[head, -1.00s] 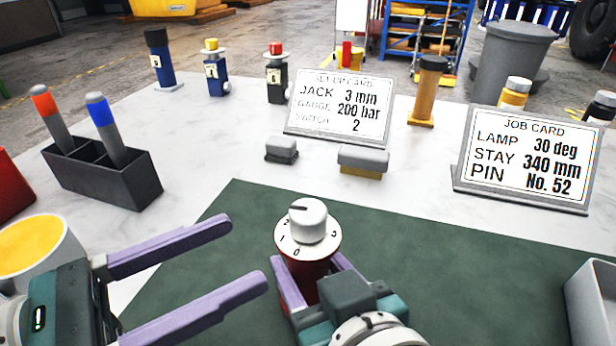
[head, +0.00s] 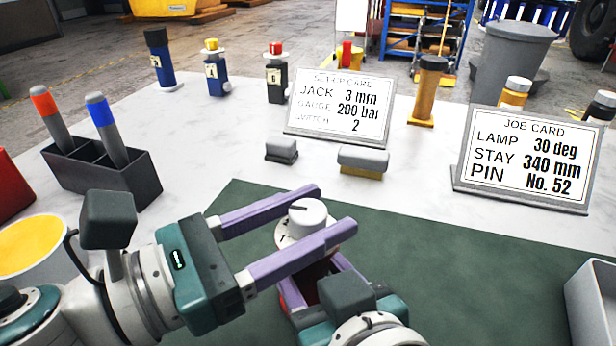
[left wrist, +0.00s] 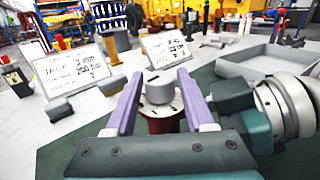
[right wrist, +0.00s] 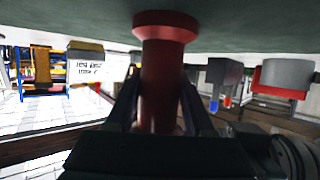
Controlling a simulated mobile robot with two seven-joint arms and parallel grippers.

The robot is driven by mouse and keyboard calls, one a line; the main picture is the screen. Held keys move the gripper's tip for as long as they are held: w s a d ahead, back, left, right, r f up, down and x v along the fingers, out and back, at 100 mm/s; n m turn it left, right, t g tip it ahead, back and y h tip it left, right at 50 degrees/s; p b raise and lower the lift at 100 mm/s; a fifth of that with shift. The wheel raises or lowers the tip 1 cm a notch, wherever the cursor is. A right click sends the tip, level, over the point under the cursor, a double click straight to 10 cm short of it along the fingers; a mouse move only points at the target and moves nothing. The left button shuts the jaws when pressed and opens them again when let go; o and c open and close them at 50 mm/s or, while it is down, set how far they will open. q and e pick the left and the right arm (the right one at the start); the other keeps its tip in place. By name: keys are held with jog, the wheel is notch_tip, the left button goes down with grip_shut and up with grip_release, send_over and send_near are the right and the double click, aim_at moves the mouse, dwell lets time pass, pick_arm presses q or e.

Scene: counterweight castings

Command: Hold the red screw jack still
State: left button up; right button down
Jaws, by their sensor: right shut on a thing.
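The red screw jack (head: 318,268) stands on the green mat (head: 440,270), topped by a white dial knob (head: 307,215) with numbers round its rim. My right gripper (right wrist: 160,88) is shut on the jack's red body, which shows upside down in the right wrist view (right wrist: 163,65). My left gripper (head: 334,209) is open, its purple fingers on either side of the knob. In the left wrist view the knob (left wrist: 160,91) sits between the fingers with gaps at both sides. The left fingers hide part of the dial and body in the head view.
A set-up card (head: 340,108) reads jack 3 mm, gauge 200 bar, switch 2. A job card (head: 522,155) stands right. A dark holder (head: 130,185) with two markers is at left; a grey tray (head: 592,300) is at right. The mat right of the jack is clear.

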pick_arm(q)
grip_shut()
jog(key=shift+m+g+h, duration=0.3)
jog(key=shift+g, duration=0.1)
jog(key=shift+d+f+m+g+h, duration=0.15)
jog(key=shift+m+g+h, duration=0.45)
jog(key=shift+m+g, duration=0.95)
jog(key=shift+a+f+m+g+h, duration=0.1)
jog(key=shift+m+g+h, duration=0.7)
jog(key=shift+g, duration=1.35)
jog(key=shift+r+m+g, duration=0.1)
jog(key=shift+m+g, duration=0.35)
jog(key=shift+g, duration=0.05)
jog(key=shift+r, duration=0.1)
jog(key=shift+o, duration=1.7)
grip_release()
jog(key=shift+r, duration=0.15)
